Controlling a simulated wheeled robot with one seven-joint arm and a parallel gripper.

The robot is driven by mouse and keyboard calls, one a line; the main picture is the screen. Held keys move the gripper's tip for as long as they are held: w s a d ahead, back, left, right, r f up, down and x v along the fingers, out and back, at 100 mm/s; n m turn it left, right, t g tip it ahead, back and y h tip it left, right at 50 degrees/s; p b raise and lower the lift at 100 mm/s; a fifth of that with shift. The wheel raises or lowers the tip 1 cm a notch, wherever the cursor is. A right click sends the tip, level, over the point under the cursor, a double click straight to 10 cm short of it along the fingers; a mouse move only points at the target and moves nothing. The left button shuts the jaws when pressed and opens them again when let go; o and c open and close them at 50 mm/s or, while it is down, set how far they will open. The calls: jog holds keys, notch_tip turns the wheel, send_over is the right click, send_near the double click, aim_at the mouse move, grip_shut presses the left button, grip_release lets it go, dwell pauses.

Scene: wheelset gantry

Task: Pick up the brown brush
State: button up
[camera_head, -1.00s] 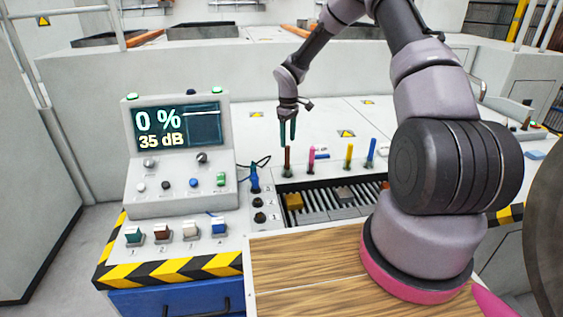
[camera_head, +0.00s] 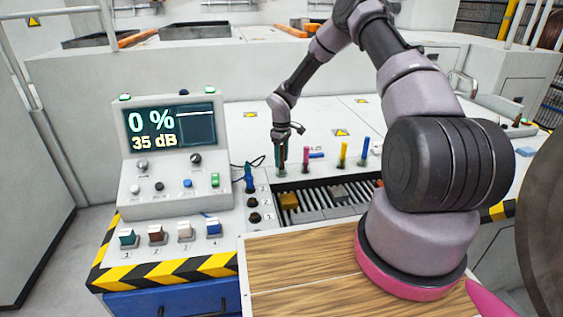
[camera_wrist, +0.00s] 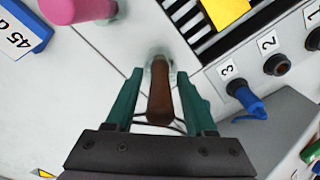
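The brown brush (camera_wrist: 160,97) stands upright in the wrist view, with a pale base under its brown handle. My gripper (camera_wrist: 159,103) is open, with one green finger on each side of the handle and a visible gap on both sides. In the head view my gripper (camera_head: 282,160) is lowered over the brush's place at the left end of the brush row. There the fingers largely hide the brush.
A pink brush (camera_head: 306,156) stands just right of my gripper, with a yellow one (camera_head: 343,153) and a blue one (camera_head: 364,150) further right. A slotted tray (camera_head: 325,196) with a yellow block (camera_head: 289,201) lies in front. A control panel (camera_head: 170,150) stands left.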

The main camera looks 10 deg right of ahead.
grip_shut()
